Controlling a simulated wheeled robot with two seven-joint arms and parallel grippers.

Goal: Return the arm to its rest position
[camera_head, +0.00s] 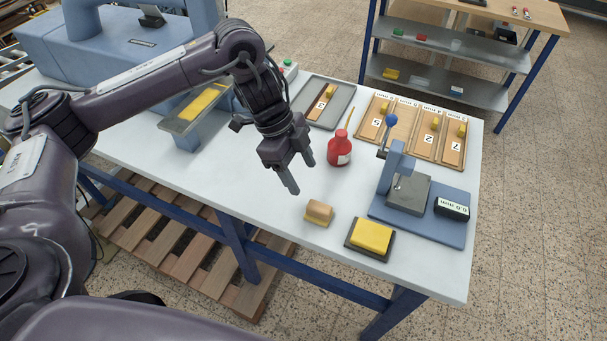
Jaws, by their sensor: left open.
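My left gripper (301,171) hangs above the white table, its fingers apart and nothing between them. It is left of the red bottle and above and left of a tan and yellow block (319,212). My left arm (160,82) reaches in from the left across the picture, bent at the elbow with the wrist pointing down. The gripper looks clear of the table and touches nothing that I can see. My right gripper is not in the view.
On the table (270,215) stand a red bottle (340,150), a yellow block on a dark pad (370,238), a blue press with a gauge (420,210), a grey tray (335,95) and wooden numbered trays (452,150). A large blue machine (110,45) stands behind my arm.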

